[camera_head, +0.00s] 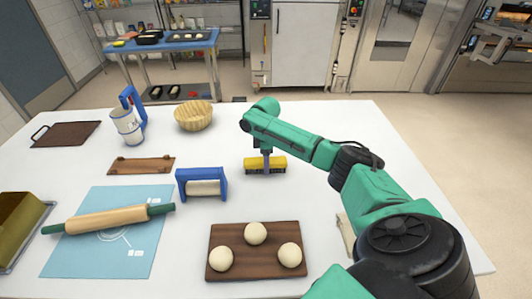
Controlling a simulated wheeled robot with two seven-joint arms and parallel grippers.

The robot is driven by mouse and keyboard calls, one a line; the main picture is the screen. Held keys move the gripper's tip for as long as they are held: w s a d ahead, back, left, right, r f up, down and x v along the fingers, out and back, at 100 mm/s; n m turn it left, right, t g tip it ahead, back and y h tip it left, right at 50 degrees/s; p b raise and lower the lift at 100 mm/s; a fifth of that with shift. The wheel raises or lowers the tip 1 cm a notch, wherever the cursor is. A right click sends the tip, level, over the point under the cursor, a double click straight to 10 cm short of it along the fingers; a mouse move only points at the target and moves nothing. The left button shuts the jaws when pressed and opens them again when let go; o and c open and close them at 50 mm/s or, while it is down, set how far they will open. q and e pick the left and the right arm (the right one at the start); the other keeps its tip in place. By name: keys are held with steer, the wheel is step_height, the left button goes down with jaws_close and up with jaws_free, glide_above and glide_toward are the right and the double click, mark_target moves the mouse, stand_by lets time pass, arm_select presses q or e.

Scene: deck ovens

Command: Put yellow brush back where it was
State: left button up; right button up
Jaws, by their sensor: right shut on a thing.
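A yellow brush (278,164) is held by my right gripper (266,160) near the middle of the white table. The gripper points down and its jaws are shut on the brush. I cannot tell whether the brush touches the table top. My right arm comes in from the lower right and reaches over the table. My left gripper is not in view.
A blue-framed roller (202,184) stands just left of the brush. A dark board (222,243) with dough balls lies in front, and a wicker basket (194,116) behind. A rolling pin (108,218) lies on a blue mat (100,262). The table (315,112) is clear behind the brush.

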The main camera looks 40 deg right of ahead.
steer(key=o, duration=1.2)
steer(key=shift+f, duration=0.1)
step_height(320, 180, up, 12)
steer(key=b, duration=0.1)
steer(key=shift+b, duration=0.35)
